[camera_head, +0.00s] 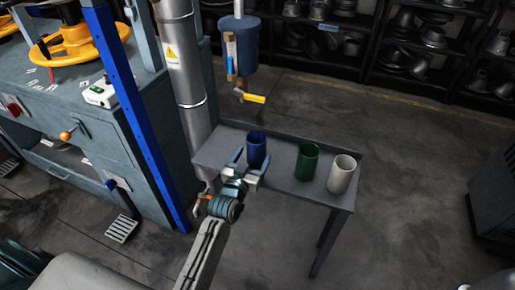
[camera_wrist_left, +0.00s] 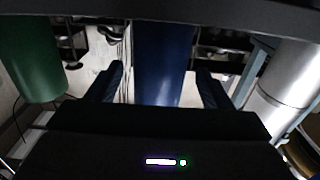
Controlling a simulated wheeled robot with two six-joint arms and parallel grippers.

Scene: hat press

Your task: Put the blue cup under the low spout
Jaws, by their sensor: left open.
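The blue cup (camera_head: 257,146) stands upright near the left end of the grey table (camera_head: 281,153). My left gripper (camera_head: 251,164) is open at the cup's near side, with a finger toward each side of it. In the left wrist view the blue cup (camera_wrist_left: 163,65) shows between the two open fingers (camera_wrist_left: 160,85), with gaps visible on both sides. A spout with a yellow lever (camera_head: 252,98) hangs below the blue tank (camera_head: 238,45), beyond the table's back left corner. I cannot tell a second, higher spout. My right gripper is not in view.
A green cup (camera_head: 307,162) and a white cup (camera_head: 342,174) stand on the table right of the blue one. A thick grey pipe (camera_head: 184,65) and a blue post (camera_head: 135,105) rise at the left. Shelves of metal forms (camera_head: 400,40) line the back.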

